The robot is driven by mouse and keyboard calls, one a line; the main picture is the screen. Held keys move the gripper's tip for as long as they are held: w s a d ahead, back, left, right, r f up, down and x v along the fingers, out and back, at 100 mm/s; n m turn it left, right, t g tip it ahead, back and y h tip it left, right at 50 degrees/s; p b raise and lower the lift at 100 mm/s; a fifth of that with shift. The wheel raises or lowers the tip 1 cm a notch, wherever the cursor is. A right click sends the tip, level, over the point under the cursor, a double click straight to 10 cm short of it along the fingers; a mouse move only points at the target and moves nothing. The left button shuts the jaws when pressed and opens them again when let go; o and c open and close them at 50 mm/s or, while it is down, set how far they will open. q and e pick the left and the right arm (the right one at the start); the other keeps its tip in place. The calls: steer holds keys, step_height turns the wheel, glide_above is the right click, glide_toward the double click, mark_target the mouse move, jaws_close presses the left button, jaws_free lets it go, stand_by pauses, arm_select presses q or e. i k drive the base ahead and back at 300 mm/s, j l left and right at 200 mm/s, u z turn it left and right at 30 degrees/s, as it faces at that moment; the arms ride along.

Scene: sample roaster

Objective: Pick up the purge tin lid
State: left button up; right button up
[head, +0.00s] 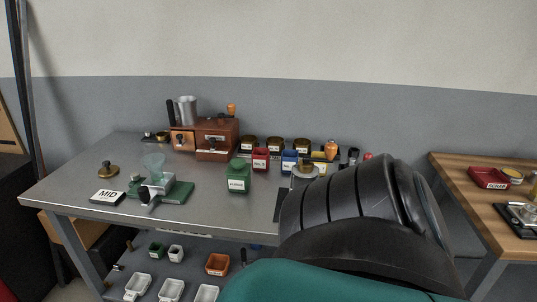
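A green tin (238,179) with a white label, which seems to read PURGE, stands near the middle of the grey table. Its top is too small to tell whether a lid is on it. A small round brass piece with a knob (108,169) lies on the left part of the table; it looks like a lid, but I cannot tell whose. Another pale round disc with a knob (305,170) shows right of the blue tin, partly behind my arm. Neither gripper is in view.
My dark ribbed arm hides the table's right part. A MID card (107,197), a green-based device (175,191), a red tin (260,160) and a blue tin (289,161) stand on the table (75,185). A wooden drawer box (217,137) stands behind. A wooden bench (475,210) is at right.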

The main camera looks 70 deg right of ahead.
mark_target(237, 167)
steer(key=z, duration=2.05)
steer(key=i+j, duration=0.1)
